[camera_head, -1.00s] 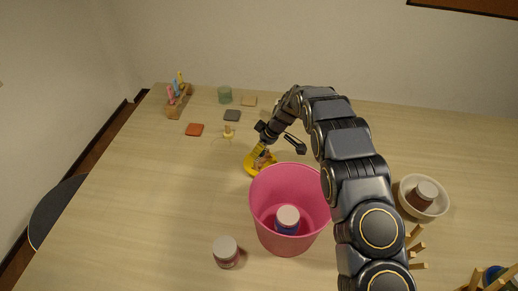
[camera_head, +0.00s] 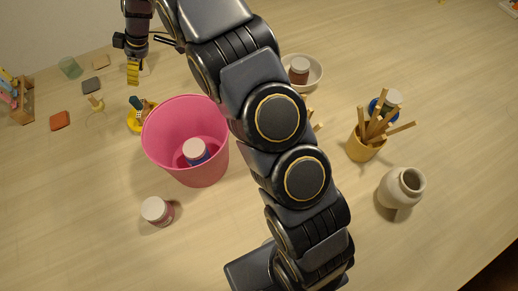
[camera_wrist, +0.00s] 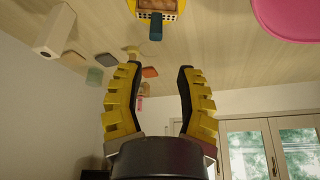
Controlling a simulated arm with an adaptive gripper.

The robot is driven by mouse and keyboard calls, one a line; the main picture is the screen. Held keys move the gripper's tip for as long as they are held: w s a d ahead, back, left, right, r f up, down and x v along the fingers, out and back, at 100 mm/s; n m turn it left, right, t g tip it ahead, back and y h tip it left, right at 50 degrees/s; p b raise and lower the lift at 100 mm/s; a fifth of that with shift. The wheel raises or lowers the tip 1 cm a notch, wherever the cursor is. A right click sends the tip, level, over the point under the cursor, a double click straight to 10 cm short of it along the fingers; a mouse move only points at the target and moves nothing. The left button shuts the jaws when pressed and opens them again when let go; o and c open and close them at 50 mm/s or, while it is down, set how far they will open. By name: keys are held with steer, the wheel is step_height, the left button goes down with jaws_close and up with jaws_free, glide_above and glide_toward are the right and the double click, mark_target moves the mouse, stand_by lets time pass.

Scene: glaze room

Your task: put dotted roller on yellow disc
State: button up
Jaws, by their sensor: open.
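The yellow disc (camera_head: 134,127) lies on the table just left of the pink bucket, which hides part of it. A roller with a blue-green handle (camera_head: 137,102) appears to rest on the disc. In the wrist view, the roller's blue handle (camera_wrist: 156,28) and tan, patterned body show at the top edge, over a yellow piece, cut off by the frame. Whether the roller is fully supported by the disc I cannot tell. My gripper (camera_head: 133,82) hangs above and behind the disc, apart from the roller. In the wrist view its yellow fingers (camera_wrist: 157,72) are spread and empty.
The pink bucket (camera_head: 160,150) holds a white-lidded jar. A second jar (camera_head: 157,211) stands in front. A bowl, stick cup (camera_head: 362,148) and vase (camera_head: 400,188) stand right.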

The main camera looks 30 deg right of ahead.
steer(key=s+d+r+m+g+h, duration=0.1)
steer(key=s+d+r+m, duration=0.35)
steer(key=s, duration=0.55)
steer(key=s+d+r+m+g+h, duration=0.1)
steer(key=s+d+r+m, duration=0.4)
steer(key=s, duration=0.6)
steer(key=s+d+r+m+h, duration=0.1)
steer(key=s+d, duration=0.1)
steer(key=s, duration=0.7)
steer(key=s+d+r+m+g+h, duration=0.1)
steer(key=s+d+m, duration=0.1)
steer(key=s, duration=0.8)
steer(key=shift+s+d, duration=0.3)
steer(key=shift+m, duration=0.25)
